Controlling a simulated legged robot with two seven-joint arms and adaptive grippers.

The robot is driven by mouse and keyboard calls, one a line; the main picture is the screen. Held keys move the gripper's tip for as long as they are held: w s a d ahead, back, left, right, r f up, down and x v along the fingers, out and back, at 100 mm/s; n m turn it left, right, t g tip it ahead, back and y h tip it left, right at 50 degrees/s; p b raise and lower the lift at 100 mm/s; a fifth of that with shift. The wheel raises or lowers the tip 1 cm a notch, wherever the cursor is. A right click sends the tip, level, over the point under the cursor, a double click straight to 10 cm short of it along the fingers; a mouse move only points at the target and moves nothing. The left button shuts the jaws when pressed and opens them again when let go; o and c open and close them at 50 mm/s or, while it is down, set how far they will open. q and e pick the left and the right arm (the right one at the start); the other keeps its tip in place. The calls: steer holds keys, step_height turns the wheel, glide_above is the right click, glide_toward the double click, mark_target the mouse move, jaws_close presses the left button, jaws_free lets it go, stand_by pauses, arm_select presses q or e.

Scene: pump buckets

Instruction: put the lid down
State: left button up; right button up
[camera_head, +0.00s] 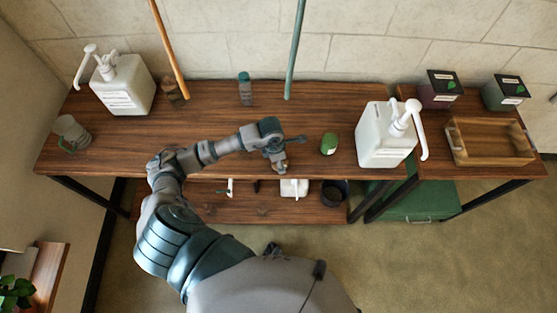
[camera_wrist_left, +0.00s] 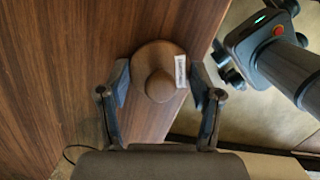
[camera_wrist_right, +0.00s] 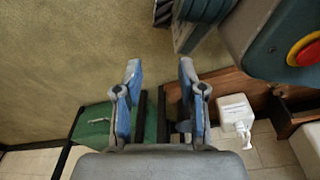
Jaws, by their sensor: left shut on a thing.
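A round brown lid (camera_wrist_left: 157,60) with a knob and a small white label shows in the left wrist view. My left gripper (camera_wrist_left: 158,85) is shut on it, with one finger at each side. The lid is over the wooden table (camera_wrist_left: 60,50) close to its front edge; whether it touches the top I cannot tell. In the head view my left gripper (camera_head: 282,160) is above the table's front part, and the lid cannot be made out there. My right gripper (camera_wrist_right: 160,72) is open and empty in the right wrist view, over the floor.
A green canister (camera_head: 329,143) and a white pump bottle (camera_head: 387,135) stand right of my left gripper. Another pump bottle (camera_head: 122,85) and a cup (camera_head: 71,132) stand left. A wooden tray (camera_head: 490,141) is on the right table. The middle-left tabletop is clear.

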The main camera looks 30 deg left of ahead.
arm_select(q)
steer(key=shift+d, duration=0.95)
steer(key=o, duration=1)
steer(key=shift+a, duration=0.15)
steer(key=shift+c, duration=0.2)
steer(key=shift+o, duration=0.7)
steer(key=shift+a, duration=0.3)
steer(key=shift+a+f, duration=0.1)
steer(key=shift+a, duration=0.15)
steer(key=shift+a+f, duration=0.1)
steer(key=shift+a, duration=0.2)
steer(key=shift+d, duration=0.1)
steer(key=shift+d+r, duration=0.2)
steer(key=shift+r, duration=0.3)
steer(key=r, duration=0.5)
steer(key=shift+s+d+r, duration=0.2)
steer(key=shift+d+r, duration=0.05)
steer(key=shift+r, duration=0.15)
steer(key=shift+s+a+r, duration=0.1)
steer(key=shift+r, duration=0.85)
steer(key=shift+s+a+r, duration=0.15)
steer(key=shift+r, duration=0.8)
steer(key=shift+s+a+r, duration=0.1)
steer(key=shift+r, duration=0.85)
arm_select(e)
steer(key=shift+s+d+f, duration=0.35)
steer(key=shift+d+f, duration=0.2)
steer(key=shift+d, duration=0.25)
